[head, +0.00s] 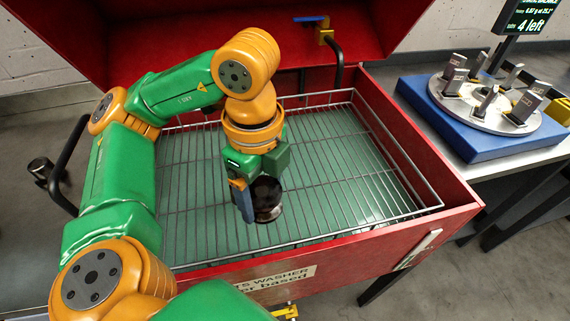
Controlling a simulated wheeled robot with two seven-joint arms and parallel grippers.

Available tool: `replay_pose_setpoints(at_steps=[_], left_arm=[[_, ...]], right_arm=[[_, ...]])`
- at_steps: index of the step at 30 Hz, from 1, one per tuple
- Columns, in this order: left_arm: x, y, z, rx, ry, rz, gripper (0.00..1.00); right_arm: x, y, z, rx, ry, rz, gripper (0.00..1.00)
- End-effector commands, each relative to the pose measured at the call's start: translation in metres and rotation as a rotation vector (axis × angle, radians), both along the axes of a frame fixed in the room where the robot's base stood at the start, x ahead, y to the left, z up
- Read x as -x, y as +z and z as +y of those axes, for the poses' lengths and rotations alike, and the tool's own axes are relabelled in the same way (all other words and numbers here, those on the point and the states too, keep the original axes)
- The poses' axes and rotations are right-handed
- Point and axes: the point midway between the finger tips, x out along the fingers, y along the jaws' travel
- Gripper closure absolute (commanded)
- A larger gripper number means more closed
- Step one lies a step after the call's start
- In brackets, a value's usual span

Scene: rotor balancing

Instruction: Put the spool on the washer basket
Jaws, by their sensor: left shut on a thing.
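My left gripper (257,192) comes down over the middle of the washer basket in the head view. It is shut on a dark, round spool (267,204) with a shiny metal surface, and its fingers and hand cover part of it. The washer basket (345,165) is a wire rack with a raised wire rim inside the red parts washer. The spool is over the wires toward the front; I cannot tell whether it touches them. My right gripper is not in view.
The red washer's front wall (400,240) and raised lid (150,40) surround the basket. A blue stand with a round plate (480,118) holding several upright blocks is on a table at the right. A small screen (530,17) stands behind it. The basket's wires look otherwise clear.

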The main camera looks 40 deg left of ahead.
Motion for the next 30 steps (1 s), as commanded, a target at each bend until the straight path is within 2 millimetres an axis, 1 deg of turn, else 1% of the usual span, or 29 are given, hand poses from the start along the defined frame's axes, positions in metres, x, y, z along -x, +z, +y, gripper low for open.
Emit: replay_pose_setpoints(at_steps=[2,5,6,8,9,12,15,17,19,21,24,30], left_arm=[[-0.012,-0.007,0.000,0.002,0.023,0.007,0.91],[-0.043,-0.018,0.003,0.000,0.028,0.010,0.92],[-0.057,-0.022,0.003,0.001,0.027,0.010,0.92],[-0.078,-0.030,0.005,0.000,0.026,0.009,0.91],[-0.091,-0.038,0.006,-0.003,0.025,0.008,0.91],[-0.111,-0.067,0.007,-0.002,0.023,0.008,0.91],[-0.126,-0.085,0.008,-0.002,0.021,0.005,0.91],[-0.131,-0.091,0.009,-0.001,0.021,0.003,0.91],[-0.136,-0.102,0.010,-0.003,0.020,0.006,0.91],[-0.136,-0.115,0.010,-0.004,0.019,0.006,0.91],[-0.136,-0.128,0.010,-0.003,0.019,0.004,0.91],[-0.137,-0.129,0.009,-0.001,0.019,0.001,0.91]], right_arm=[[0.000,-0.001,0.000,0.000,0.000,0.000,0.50],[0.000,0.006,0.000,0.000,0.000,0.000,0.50],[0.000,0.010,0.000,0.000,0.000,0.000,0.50],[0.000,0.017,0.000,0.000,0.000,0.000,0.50],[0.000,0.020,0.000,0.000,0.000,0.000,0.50],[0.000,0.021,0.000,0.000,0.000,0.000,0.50],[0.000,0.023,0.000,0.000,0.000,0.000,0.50],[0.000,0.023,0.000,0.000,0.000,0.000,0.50],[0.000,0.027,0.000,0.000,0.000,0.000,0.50],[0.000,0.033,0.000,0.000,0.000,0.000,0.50],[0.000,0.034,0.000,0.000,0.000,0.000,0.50],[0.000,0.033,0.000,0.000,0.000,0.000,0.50]])
